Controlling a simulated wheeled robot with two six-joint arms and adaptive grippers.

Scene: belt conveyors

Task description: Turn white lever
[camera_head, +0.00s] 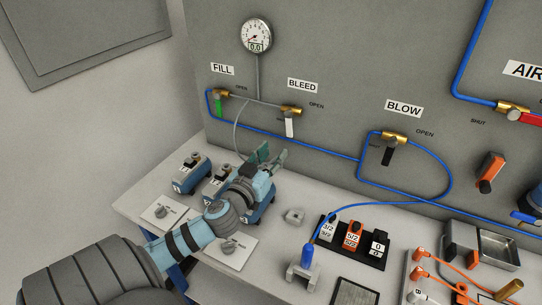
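The white lever (289,127) hangs straight down from the brass valve (291,111) under the BLEED label on the grey wall panel. My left gripper (269,155) is below and a little to the left of the white lever, apart from it in the picture. Its two fingers are spread with a gap between them, and nothing shows in the gap. My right gripper is not in view.
A green lever (218,105) under FILL and a black lever (388,152) under BLOW flank the white one. A gauge (256,36) is above. Blue hose (310,146) runs along the panel. Blue boxes (191,172) and labelled blocks (352,236) stand on the bench.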

